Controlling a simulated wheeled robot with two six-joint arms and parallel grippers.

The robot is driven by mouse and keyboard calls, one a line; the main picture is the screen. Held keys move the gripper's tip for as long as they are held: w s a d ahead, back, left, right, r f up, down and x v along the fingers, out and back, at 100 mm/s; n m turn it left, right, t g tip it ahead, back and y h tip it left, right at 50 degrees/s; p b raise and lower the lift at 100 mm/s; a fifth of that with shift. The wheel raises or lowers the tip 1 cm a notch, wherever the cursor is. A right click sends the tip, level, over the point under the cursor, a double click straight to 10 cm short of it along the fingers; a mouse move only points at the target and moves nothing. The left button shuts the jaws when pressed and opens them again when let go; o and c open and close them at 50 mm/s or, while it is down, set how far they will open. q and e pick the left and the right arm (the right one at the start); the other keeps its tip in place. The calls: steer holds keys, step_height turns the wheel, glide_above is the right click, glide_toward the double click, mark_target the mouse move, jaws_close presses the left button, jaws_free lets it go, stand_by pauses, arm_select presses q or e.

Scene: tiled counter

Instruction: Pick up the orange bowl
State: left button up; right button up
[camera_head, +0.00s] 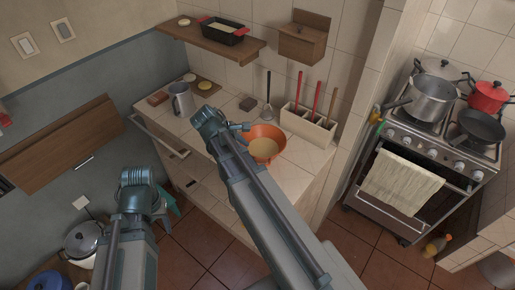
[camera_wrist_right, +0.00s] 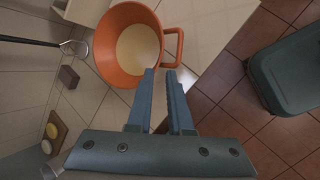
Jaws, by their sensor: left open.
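The orange bowl (camera_head: 266,132) stands on the counter, with pale yellow content inside. In the right wrist view, the bowl (camera_wrist_right: 110,68) is at the upper middle, and its looped handle (camera_wrist_right: 181,45) points right. My right gripper (camera_wrist_right: 161,72) is open, with a gap between its fingers and its tips close to the handle's lower edge. I cannot tell whether they touch it. In the head view, my right gripper (camera_head: 240,127) is at the bowl's left side, and my arm hides part of the bowl. My left gripper (camera_head: 172,200) is open and empty, low beside the counter front.
A rack (camera_head: 308,126) with red-handled utensils stands right of the bowl. A dark masher (camera_head: 268,98) stands behind it. A grey jug (camera_head: 181,99) is at the counter's left. A stove (camera_head: 431,150) with pots is at right. The counter's front right is clear.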

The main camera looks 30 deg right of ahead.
steer(key=b, duration=0.7)
glide_toward(261, 158)
steer(key=x, duration=0.4)
steer(key=shift+w+a+f, duration=0.1)
steer(key=shift+w+a, duration=0.05)
steer(key=shift+w, duration=0.05)
steer(key=shift+d+f, duration=0.1)
steer(key=shift+d, duration=0.15)
steer(key=shift+f, duration=0.1)
steer(key=b+x, duration=0.4)
steer(key=x, duration=0.1)
steer(key=shift+s+d, duration=0.15)
jaws_close()
stand_by(0.3)
